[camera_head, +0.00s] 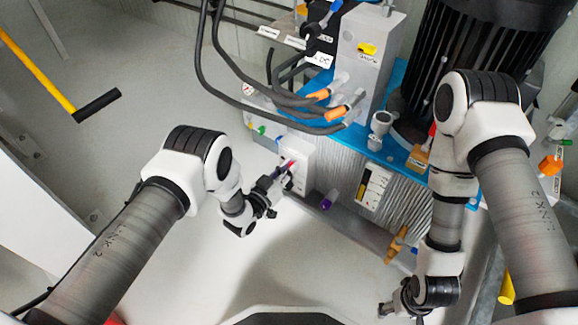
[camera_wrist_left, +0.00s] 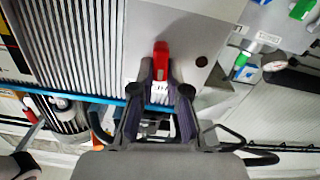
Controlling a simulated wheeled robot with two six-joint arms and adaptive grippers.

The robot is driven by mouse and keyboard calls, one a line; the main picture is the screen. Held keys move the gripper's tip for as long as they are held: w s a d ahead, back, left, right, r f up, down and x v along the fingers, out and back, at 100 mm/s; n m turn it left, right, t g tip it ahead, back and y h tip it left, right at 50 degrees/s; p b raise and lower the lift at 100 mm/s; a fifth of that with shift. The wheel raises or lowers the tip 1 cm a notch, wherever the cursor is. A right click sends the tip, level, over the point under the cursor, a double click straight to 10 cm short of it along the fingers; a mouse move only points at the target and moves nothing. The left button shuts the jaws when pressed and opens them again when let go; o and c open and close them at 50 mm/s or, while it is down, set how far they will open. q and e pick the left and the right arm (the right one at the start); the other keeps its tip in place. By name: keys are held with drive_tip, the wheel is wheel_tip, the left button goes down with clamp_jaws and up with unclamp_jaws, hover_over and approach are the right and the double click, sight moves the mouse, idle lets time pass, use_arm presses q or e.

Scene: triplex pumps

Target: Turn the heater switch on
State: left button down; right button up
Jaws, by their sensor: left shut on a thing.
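The heater switch looks like a red handle (camera_wrist_left: 161,50) on a light grey box; it stands upright in the left wrist view. A label with dark print shows just below it. In the head view the box (camera_head: 298,150) is on the side of the pump unit, and only a bit of red shows at my gripper's tip. My left gripper (camera_head: 288,168) reaches the box from the front left. In the left wrist view its fingers (camera_wrist_left: 161,76) are closed around the lower part of the red handle. My right gripper (camera_head: 393,308) is low at the right, away from the switch, its jaws unclear.
A ribbed metal tank (camera_head: 335,165) adjoins the box, with a blue pump base (camera_head: 395,80) above. Black hoses (camera_head: 230,90) loop above my left gripper. A purple-capped part (camera_head: 328,200) sits close right of it.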

use_arm(q)
drive_tip(key=n+p, duration=0.1)
drive_tip(key=n, duration=0.3)
drive_tip(key=shift+w+a+p, duration=0.1)
drive_tip(key=shift+a+p, duration=0.1)
drive_tip(key=shift+p, duration=0.2)
drive_tip(key=n, duration=0.2)
drive_tip(key=shift+a+f+n+p, duration=0.1)
drive_tip(key=shift+f+n+p, duration=0.05)
drive_tip(key=shift+n+p, duration=0.2)
drive_tip(key=shift+w+a+f+n, duration=0.1)
drive_tip(key=shift+f+n, duration=0.1)
drive_tip(key=shift+n, duration=1.45)
drive_tip(key=c, duration=1.2)
unclamp_jaws()
drive_tip(key=shift+o, duration=0.2)
